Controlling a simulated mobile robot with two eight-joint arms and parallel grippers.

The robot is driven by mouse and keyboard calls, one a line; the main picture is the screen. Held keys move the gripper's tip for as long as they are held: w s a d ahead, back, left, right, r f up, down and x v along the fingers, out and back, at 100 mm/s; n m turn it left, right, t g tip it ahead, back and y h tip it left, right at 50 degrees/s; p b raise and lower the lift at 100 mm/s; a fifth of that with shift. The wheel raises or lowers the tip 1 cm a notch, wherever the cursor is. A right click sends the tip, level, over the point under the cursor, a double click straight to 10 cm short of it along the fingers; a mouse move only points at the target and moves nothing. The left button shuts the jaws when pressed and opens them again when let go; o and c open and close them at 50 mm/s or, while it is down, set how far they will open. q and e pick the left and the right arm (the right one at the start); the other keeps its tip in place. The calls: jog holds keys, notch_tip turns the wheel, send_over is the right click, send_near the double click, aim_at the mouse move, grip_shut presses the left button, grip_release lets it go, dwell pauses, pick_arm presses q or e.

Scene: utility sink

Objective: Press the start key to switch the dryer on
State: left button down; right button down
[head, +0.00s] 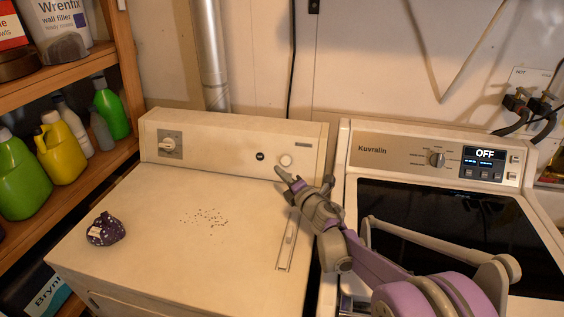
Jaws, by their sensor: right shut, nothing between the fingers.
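The dryer (150,210) is the cream machine on the left, with a raised control panel along its back. The panel has a dial (168,145) at its left, a small dark round spot (260,156) and a pale round button (286,160) at its right. I cannot read a label that marks the start key. My right gripper (281,173) is shut and empty. Its fingertips point at the panel just below and left of the pale button; whether they touch the panel I cannot tell. My left gripper is not in view.
A Kuvralin washer (372,151) with a dark lid and a display (484,155) reading OFF stands on the right. A dark purple bundle (106,230) and scattered dark specks (205,218) lie on the dryer top. A wooden shelf (75,68) with bottles stands at left.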

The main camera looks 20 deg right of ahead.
aim_at(287, 164)
jog(key=shift+w, duration=0.1)
jog(key=w+d+f+b, duration=0.1)
jog(key=w+d+f, duration=0.2)
jog(key=w+d, duration=0.2)
jog(key=shift+w, duration=0.7)
jog(key=shift+f, duration=0.1)
dwell(1.8)
jog(key=shift+w+d+f+b, duration=0.15)
jog(key=shift+w+d+b, duration=0.15)
jog(key=shift+b, duration=0.1)
jog(key=shift+w+d+f, duration=0.1)
jog(key=shift+w+d, duration=0.05)
jog(key=shift+w, duration=0.15)
dwell(0.5)
jog(key=shift+s, duration=0.1)
jog(key=shift+s+a+r, duration=0.25)
jog(key=shift+s+a, duration=0.2)
jog(key=shift+s, duration=0.05)
dwell(0.4)
